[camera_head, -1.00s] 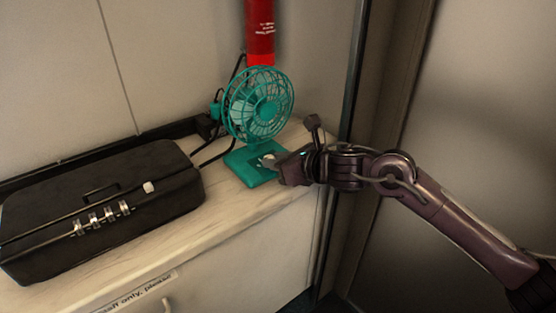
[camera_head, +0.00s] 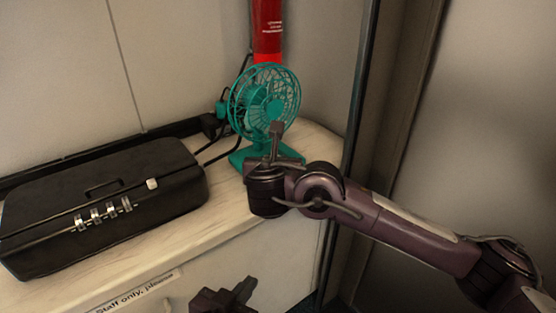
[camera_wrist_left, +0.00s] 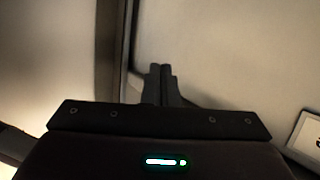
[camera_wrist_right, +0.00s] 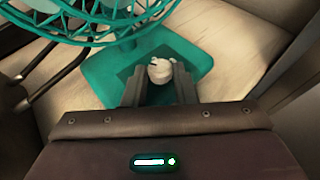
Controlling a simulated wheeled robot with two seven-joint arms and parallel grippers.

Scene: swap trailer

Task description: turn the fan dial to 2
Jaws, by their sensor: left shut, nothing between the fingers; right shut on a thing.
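The teal fan (camera_head: 264,100) stands on the counter, its round cage above a flat base (camera_wrist_right: 105,80). Its white dial (camera_wrist_right: 160,72) sits on the base and shows in the right wrist view; in the head view my right gripper hides it. My right gripper (camera_wrist_right: 159,85) has its fingers on either side of the dial and is shut on it. My left gripper (camera_head: 238,292) is low in front of the counter, away from the fan. Its fingertips (camera_wrist_left: 160,70) are together and empty. I cannot read any dial numbers.
A black case (camera_head: 100,205) with metal number wheels lies on the counter (camera_head: 190,228) left of the fan. A red cylinder (camera_head: 267,30) is on the wall behind the fan. Dark cables run left of the fan. A dark post (camera_head: 355,130) stands to the right.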

